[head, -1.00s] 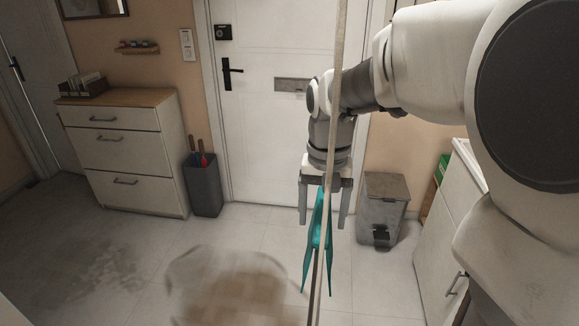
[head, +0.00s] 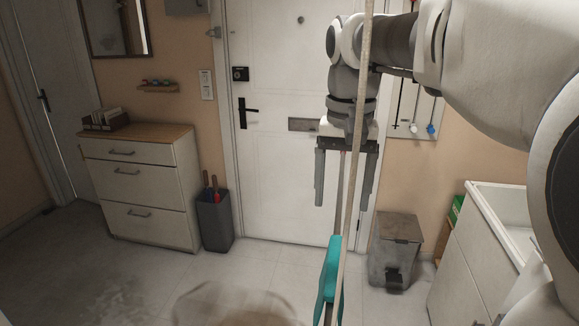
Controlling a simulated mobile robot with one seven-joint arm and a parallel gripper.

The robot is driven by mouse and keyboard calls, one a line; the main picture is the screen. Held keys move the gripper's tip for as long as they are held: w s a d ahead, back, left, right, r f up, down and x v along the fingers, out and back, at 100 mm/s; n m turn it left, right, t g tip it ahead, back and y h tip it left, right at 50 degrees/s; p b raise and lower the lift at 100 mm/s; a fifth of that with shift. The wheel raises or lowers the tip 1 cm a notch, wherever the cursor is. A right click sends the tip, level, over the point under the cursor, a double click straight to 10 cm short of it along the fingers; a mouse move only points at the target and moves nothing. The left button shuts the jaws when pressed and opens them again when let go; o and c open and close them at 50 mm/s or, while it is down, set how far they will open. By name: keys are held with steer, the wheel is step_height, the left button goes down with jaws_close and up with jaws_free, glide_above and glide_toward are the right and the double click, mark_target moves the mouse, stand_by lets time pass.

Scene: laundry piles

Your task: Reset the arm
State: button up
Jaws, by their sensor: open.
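My gripper (head: 344,200) hangs fingers-down in front of the white door, right of the picture's middle. Its two grey fingers are wide apart. A thin pale pole runs from top to bottom in front of it and hides part of the space between the fingers. A teal item (head: 330,272), perhaps a cloth or hanger, is below the fingertips, apart from them. My arm reaches in from the upper right.
A white chest of drawers (head: 140,180) and a dark bin (head: 214,220) stand at the left. A grey pedal bin (head: 394,252) and a white cabinet (head: 470,265) are at the right. A round blurred beige shape (head: 232,305) is at the bottom. Floor (head: 265,258) before the door is clear.

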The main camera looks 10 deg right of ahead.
steer(key=s+f+n+t, duration=0.3)
steer(key=s+f+t, duration=0.2)
steer(key=s, duration=0.9)
step_height(320, 180, down, 3)
steer(key=shift+f+n+t, duration=0.15)
steer(key=shift+n+t, duration=0.15)
stand_by(2.8)
